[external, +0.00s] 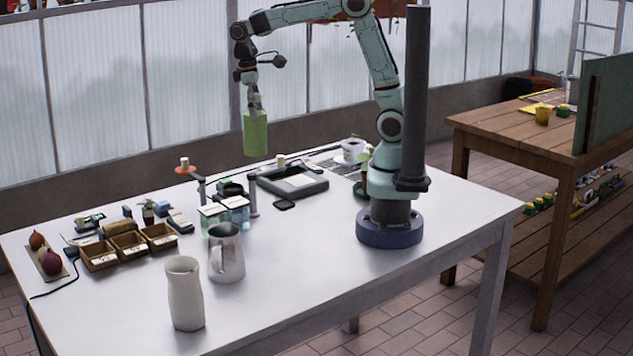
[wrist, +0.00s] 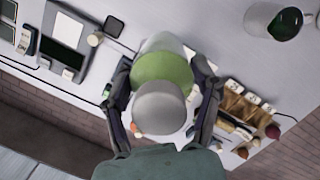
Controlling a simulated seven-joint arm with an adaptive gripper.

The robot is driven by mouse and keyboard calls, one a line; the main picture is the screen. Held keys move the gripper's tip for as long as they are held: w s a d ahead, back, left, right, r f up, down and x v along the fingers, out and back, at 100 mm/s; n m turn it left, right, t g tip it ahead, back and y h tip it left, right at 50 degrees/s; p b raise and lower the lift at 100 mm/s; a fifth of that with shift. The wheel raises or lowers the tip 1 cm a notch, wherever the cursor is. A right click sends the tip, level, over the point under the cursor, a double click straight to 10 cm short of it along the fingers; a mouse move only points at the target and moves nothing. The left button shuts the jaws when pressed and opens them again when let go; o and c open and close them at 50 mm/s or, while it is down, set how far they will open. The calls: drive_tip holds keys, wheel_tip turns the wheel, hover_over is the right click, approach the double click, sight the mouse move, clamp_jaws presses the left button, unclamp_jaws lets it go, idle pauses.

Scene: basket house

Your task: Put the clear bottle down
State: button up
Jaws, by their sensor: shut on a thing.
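The clear bottle (external: 256,136) looks green through its body in the external view. It hangs roughly upright from my gripper (external: 255,108), well above the far side of the white table (external: 310,270). In the wrist view the bottle (wrist: 165,72) shows a grey round top, a green band and a paler clear part beyond it. My gripper's fingers are on both sides of it and shut on it. The bottle's underside is hidden in both views.
A metal pitcher (external: 226,258) and a pale vase (external: 185,300) stand at the front. Wooden boxes (external: 129,244), clear jars (external: 213,221) and a dark scale-like device (external: 292,182) fill the back and left. Free tabletop lies between the pitcher and my base.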

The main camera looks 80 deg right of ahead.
drive_tip(key=shift+w+a+r, duration=0.3)
drive_tip(key=shift+a+r, duration=0.25)
drive_tip(key=shift+a, duration=0.15)
